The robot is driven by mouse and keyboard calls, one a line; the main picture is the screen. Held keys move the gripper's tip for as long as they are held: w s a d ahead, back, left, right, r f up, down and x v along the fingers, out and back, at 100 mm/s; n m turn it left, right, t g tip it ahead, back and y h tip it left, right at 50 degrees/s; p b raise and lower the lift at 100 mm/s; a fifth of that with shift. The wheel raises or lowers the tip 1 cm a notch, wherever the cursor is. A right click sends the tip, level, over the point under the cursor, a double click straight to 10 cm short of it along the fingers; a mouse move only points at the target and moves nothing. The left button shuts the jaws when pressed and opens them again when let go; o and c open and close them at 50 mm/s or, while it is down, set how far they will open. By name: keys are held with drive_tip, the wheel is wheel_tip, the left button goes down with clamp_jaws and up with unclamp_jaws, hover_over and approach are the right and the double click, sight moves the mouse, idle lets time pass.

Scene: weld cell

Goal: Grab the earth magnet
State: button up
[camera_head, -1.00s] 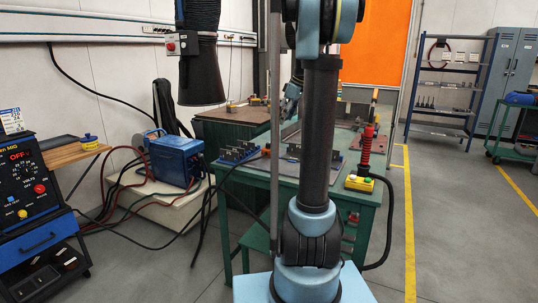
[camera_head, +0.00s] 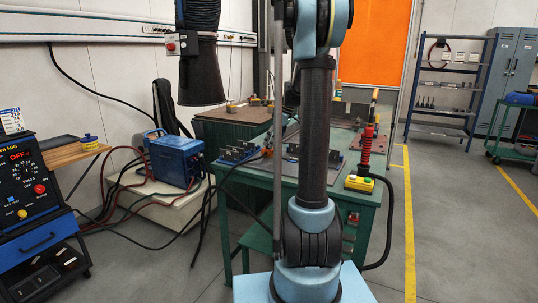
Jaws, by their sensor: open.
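I cannot make out my gripper; my own upright arm fills the middle of the view, and the parts beyond its elbow are mostly hidden behind it or out of frame. I cannot tell for sure which thing is the earth magnet. A small round yellow and blue piece (camera_head: 90,142) sits on the wooden shelf at the left, apart from my arm. A small orange piece (camera_head: 267,152) with a dark cable is at the left edge of the green table (camera_head: 258,179), partly close behind my arm.
Dark metal fixtures (camera_head: 237,153) stand on the green table. A blue welding unit (camera_head: 174,160) with trailing cables is on the left. The floor (camera_head: 465,235) on the right is clear.

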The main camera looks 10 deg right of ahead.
sight(269, 151)
drive_tip(key=shift+x, duration=2.3)
drive_tip(key=shift+a, duration=0.15)
drive_tip(key=shift+c, duration=0.5)
drive_tip(key=shift+r, duration=0.1)
clamp_jaws()
drive_tip(key=shift+r, duration=0.1)
